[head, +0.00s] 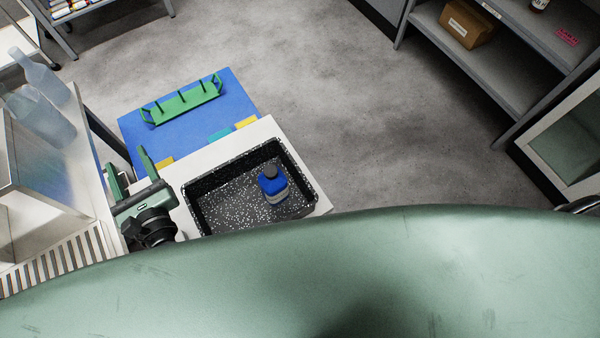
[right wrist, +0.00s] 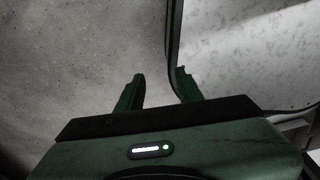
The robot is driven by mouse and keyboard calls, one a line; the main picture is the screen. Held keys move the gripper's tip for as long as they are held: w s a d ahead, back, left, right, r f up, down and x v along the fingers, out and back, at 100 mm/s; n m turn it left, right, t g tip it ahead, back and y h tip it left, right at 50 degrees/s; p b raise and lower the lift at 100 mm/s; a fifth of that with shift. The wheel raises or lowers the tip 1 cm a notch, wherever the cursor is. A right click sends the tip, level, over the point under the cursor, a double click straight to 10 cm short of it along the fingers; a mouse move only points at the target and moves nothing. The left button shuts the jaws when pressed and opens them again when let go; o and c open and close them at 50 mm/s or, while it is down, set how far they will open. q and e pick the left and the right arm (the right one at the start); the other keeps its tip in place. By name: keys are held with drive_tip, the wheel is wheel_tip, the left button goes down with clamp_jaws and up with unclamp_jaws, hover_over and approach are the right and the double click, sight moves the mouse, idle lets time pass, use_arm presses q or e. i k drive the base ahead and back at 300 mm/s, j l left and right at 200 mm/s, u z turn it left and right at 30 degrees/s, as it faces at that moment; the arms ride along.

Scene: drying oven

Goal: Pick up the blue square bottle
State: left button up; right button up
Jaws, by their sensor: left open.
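My left gripper (head: 127,158) is open and empty, to the left of the tray and apart from the bottle. My right gripper shows only in the right wrist view (right wrist: 158,76). Its two fingers are apart with nothing visibly held between them, and a dark curved edge passes close to the right finger. The bottle is not in the right wrist view.
The tray rests on a white surface (head: 319,207) beside a blue mat (head: 192,139) with a green rack (head: 185,102). Shelves with a cardboard box (head: 467,24) are at the upper right. Open floor lies between.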

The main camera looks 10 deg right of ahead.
sight(272, 182)
drive_tip(key=k+l, duration=0.45)
drive_tip(key=l, duration=0.15)
drive_tip(key=k+l+u, duration=0.15)
drive_tip(key=k+l, duration=0.25)
drive_tip(key=l, duration=0.2)
